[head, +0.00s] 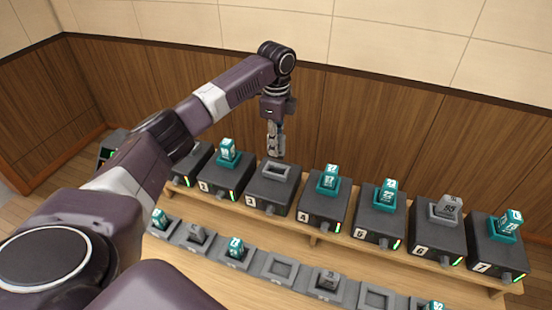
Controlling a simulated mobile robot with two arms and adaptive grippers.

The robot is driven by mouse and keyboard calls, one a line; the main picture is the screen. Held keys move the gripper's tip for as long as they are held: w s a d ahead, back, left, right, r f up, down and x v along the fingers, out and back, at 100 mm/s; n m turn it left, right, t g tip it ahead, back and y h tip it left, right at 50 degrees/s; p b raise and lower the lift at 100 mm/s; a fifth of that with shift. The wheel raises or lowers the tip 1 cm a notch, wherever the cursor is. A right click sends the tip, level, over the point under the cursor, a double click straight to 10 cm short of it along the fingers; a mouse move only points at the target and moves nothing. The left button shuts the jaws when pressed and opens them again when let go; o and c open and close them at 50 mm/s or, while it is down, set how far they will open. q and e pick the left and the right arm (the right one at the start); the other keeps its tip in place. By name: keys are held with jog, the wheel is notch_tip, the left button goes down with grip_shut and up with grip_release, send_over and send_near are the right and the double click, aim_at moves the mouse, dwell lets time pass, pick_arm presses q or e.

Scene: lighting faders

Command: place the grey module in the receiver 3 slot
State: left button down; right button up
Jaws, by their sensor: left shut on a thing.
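My left gripper (275,148) points down just above and behind receiver 3 (268,192). It is shut on a small grey thing, which looks like the grey module; the fingers hide much of it, so its exact shape is hard to tell. The receiver 3 slot (274,171) is a raised grey frame and is empty. The held thing appears to be over the slot's far side; I cannot tell whether it touches the frame. My right gripper is out of view.
Receiver 2 (213,176), receiver 4 (318,210) and receiver 5 (373,227) hold teal modules. Receiver 6 (430,240) holds a grey one. The front row has teal and grey modules and empty holders, one (282,268) near the middle. A wood-panelled wall (400,130) stands behind.

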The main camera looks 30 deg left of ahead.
aim_at(276, 167)
pick_arm(q)
notch_tip(276, 167, down, 7)
jog(key=shift+f+p, duration=0.1)
jog(key=shift+p, duration=0.75)
jog(key=shift+d+f, duration=0.1)
jog(key=shift+f, duration=0.1)
jog(key=shift+s+d+f, duration=0.1)
jog(key=shift+s+f, duration=0.25)
jog(key=shift+f, duration=0.05)
jog(key=c, duration=1.8)
grip_release()
jog(key=shift+c, duration=0.2)
jog(key=shift+f, duration=0.2)
jog(key=shift+w, duration=0.1)
jog(key=shift+r, duration=0.1)
